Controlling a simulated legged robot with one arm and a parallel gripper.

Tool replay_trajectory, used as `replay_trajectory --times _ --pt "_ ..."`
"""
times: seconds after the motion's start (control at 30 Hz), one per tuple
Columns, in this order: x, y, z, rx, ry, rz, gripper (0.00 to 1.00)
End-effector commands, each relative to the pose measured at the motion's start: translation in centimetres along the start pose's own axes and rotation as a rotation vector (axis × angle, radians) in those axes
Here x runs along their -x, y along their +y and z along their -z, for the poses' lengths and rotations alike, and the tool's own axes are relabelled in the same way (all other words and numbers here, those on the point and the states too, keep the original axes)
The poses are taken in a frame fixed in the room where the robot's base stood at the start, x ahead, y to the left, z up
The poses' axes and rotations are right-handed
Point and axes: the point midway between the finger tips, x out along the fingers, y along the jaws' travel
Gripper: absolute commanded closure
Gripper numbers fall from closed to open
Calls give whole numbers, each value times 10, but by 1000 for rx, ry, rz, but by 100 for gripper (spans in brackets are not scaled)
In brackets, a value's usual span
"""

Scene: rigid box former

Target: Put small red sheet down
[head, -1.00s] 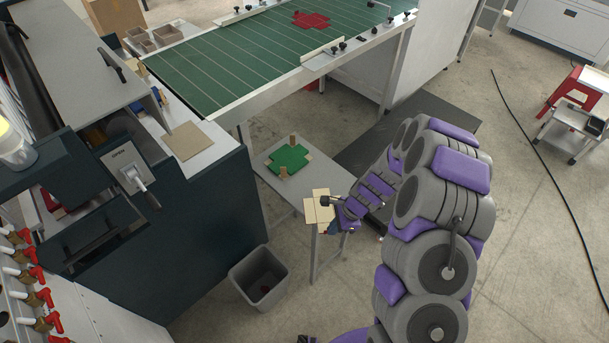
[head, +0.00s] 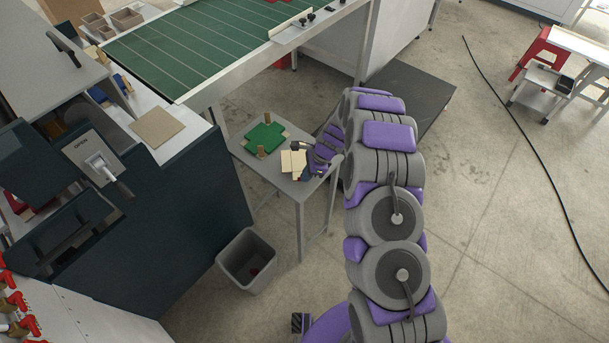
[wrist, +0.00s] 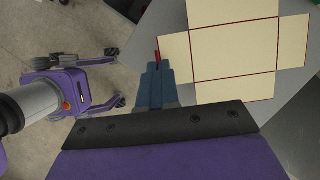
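The small red sheet (head: 292,166) is a cross-shaped blank with a cream upper face. In the wrist view the sheet (wrist: 235,45) shows red edges and creases. My gripper (head: 303,173) is at its near right side, over the small grey table (head: 272,178). In the wrist view my gripper's fingers (wrist: 157,66) are close together at the sheet's left flap, with a bit of red between the tips. They look shut on the flap. The sheet is over the table's front part; I cannot tell whether it touches the top.
A green block form (head: 265,138) with wooden corner posts stands on the table behind the sheet. A grey bin (head: 247,262) stands on the floor in front. A dark machine (head: 170,210) is on the left, and a green conveyor (head: 195,48) is behind.

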Motion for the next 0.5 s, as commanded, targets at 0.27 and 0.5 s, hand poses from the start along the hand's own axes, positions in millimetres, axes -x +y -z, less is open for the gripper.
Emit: replay_trajectory --times 0.27,0.5 --pt "-4 -26 -3 1 1 2 100" --pt "-21 -27 4 1 0 -2 100"
